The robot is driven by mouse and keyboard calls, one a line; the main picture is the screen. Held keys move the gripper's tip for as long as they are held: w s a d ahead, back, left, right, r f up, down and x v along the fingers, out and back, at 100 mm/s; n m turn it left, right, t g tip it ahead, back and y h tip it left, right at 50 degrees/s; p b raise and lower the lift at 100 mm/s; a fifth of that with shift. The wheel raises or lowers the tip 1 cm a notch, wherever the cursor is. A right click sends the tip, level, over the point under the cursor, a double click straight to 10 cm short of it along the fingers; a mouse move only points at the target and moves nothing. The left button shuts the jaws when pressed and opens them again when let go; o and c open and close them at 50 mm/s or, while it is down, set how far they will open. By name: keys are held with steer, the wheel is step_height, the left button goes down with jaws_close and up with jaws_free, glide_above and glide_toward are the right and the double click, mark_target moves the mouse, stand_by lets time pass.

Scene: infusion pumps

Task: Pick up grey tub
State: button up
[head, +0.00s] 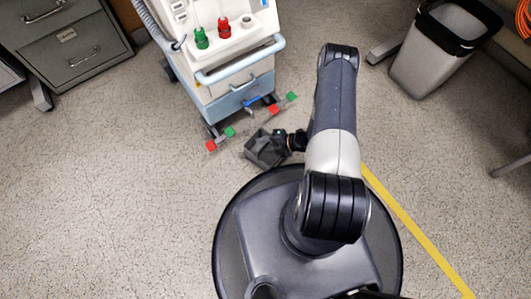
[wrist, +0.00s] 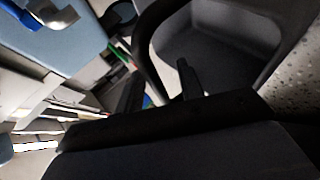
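The grey tub (head: 264,150) is a small, dark, open-topped box. In the head view it is low down, just in front of my round base and beside the medical cart's foot. My gripper (head: 291,141) is at the tub's right side. The wrist view shows the tub's inside (wrist: 212,50) close up, tilted in the picture. My gripper's two fingers (wrist: 160,88) stand apart, one over the tub's inside and one outside, with the tub's wall between them. Whether they touch the wall is hard to tell.
A white and blue medical cart (head: 235,85) on feet with red and green marks stands just beyond the tub. A grey waste bin (head: 425,68) is at the upper right and a grey cabinet (head: 70,45) at the upper left. The floor at left is clear.

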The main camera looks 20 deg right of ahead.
steer(key=shift+w+a+f, duration=0.2)
steer(key=shift+a+f, duration=0.05)
steer(key=shift+a, duration=0.15)
steer(key=shift+c, duration=0.5)
jaws_close()
